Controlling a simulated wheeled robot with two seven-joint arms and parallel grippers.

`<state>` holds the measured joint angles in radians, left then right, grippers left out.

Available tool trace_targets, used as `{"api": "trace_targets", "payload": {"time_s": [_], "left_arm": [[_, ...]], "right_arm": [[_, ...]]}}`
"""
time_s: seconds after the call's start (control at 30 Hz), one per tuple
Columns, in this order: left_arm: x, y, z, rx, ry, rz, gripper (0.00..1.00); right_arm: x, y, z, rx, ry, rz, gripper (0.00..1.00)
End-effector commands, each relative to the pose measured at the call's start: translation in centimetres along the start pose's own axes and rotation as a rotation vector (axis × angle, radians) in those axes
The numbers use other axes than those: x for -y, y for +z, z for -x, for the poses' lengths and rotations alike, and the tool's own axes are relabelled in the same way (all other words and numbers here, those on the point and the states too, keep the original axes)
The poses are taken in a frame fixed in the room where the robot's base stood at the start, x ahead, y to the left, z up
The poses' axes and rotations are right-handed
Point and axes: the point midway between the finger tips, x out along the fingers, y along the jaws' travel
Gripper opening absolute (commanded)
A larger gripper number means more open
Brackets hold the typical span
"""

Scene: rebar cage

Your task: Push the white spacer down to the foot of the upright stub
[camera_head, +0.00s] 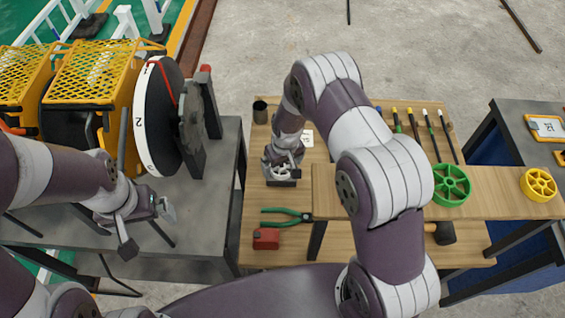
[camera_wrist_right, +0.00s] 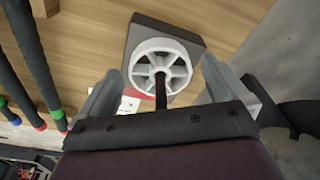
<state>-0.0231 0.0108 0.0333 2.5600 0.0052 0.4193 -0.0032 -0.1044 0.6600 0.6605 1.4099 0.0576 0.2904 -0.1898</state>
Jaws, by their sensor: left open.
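The white spacer (camera_wrist_right: 160,46) is a spoked wheel around the dark upright stub (camera_wrist_right: 161,96), which sticks out through its hub towards the wrist camera. Behind it is the dark square base block (camera_wrist_right: 192,43); any gap between spacer and block is hard to tell. My right gripper (camera_wrist_right: 160,88) is open, its two grey fingers apart on either side of the stub, with clear space between each finger and the spacer's rim. In the head view the right gripper (camera_head: 283,158) is above the base block (camera_head: 284,182). My left gripper (camera_head: 148,228) is open and empty over the grey table.
The wooden table (camera_head: 262,205) also carries green-handled pliers (camera_head: 287,216), a red block (camera_head: 266,239), a dark cup (camera_head: 260,112) and several rods. A raised plank holds a green wheel (camera_head: 452,185) and a yellow wheel (camera_head: 538,185). A large reel (camera_head: 158,120) stands left.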

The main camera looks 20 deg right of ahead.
Motion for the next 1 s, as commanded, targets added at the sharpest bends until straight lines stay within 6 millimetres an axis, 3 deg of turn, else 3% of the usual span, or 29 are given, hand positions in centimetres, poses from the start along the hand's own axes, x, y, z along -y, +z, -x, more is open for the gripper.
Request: {"api": "trace_targets", "payload": {"time_s": [0.27,0.6,0.7,1.0], "left_arm": [[0.0,0.1,-0.4,0.0,0.0,0.0,1.0],[0.0,0.3,-2.5,0.0,0.0,0.0,1.0],[0.0,0.3,-2.8,0.0,0.0,0.0,1.0],[0.0,0.3,-2.8,0.0,0.0,0.0,1.0]], "right_arm": [[0.0,-0.1,1.1,-0.003,0.0,0.0,0.99],[0.0,-0.1,9.7,-0.005,0.001,0.001,0.99],[0.0,0.0,11.4,-0.002,0.001,0.001,0.99],[0.0,0.0,12.7,0.001,0.0,0.0,0.99]]}}
